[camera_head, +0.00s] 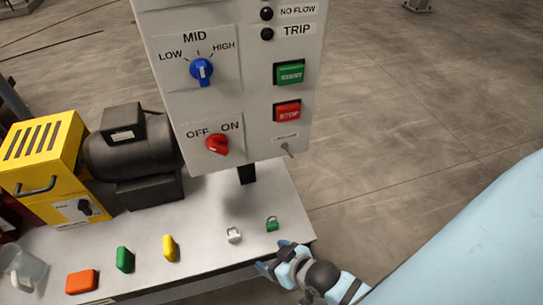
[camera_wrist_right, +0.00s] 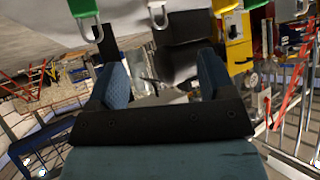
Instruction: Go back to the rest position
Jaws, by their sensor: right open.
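My right gripper (camera_head: 272,257) is at the front right corner of the grey bench (camera_head: 205,255), just in front of a small green padlock (camera_head: 272,224). In the right wrist view its two blue fingers (camera_wrist_right: 162,72) stand wide apart with nothing held between them. The green padlock (camera_wrist_right: 83,8) and a silver padlock (camera_wrist_right: 158,14) show beyond the fingertips at the top of that view. The silver padlock (camera_head: 234,235) stands left of the green one in the head view. My left gripper is not in view.
A control panel (camera_head: 232,105) with a blue knob, red switch and buttons stands above the bench. A black motor (camera_head: 130,150) stands behind. Open floor (camera_head: 430,110) lies right.

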